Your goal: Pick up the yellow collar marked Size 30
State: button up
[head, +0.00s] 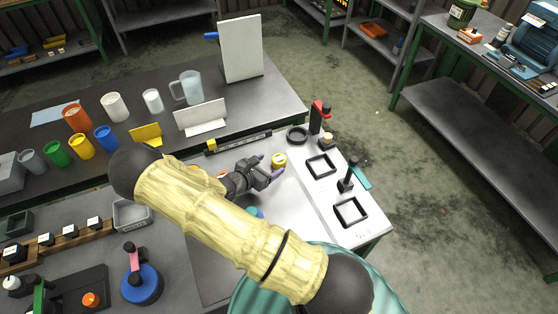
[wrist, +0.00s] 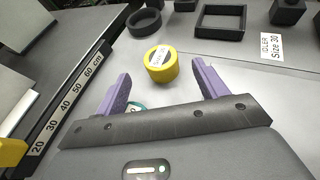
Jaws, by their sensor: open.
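The yellow collar (head: 279,160) rests on the pale work surface, just beyond my gripper. It also shows in the wrist view (wrist: 161,64) as a short ring with a white label, whose text is too small to read. My gripper (head: 271,167) is open and empty. Its purple fingers (wrist: 160,80) point toward the collar, which appears ahead of and roughly centred between them, not clasped. A white card reading "IDLER Size 30" (wrist: 271,46) lies to the right in the wrist view.
A black ring (wrist: 144,22) lies beyond the collar. Black square frames (head: 320,165) and a black upright post (head: 348,176) stand to the right. A ruler strip (wrist: 68,98) runs along the left in the wrist view. A teal round item (wrist: 135,106) is partly hidden behind my gripper.

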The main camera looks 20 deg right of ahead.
aim_at(278, 159)
jog(key=p+x, duration=0.1)
jog(key=x, duration=0.3)
jog(key=shift+c, duration=0.2)
jog(key=c, duration=1.3)
jog(key=shift+r, duration=0.15)
notch_tip(278, 159, up, 10)
jog(key=shift+f+b, duration=0.1)
jog(key=shift+b, duration=0.85)
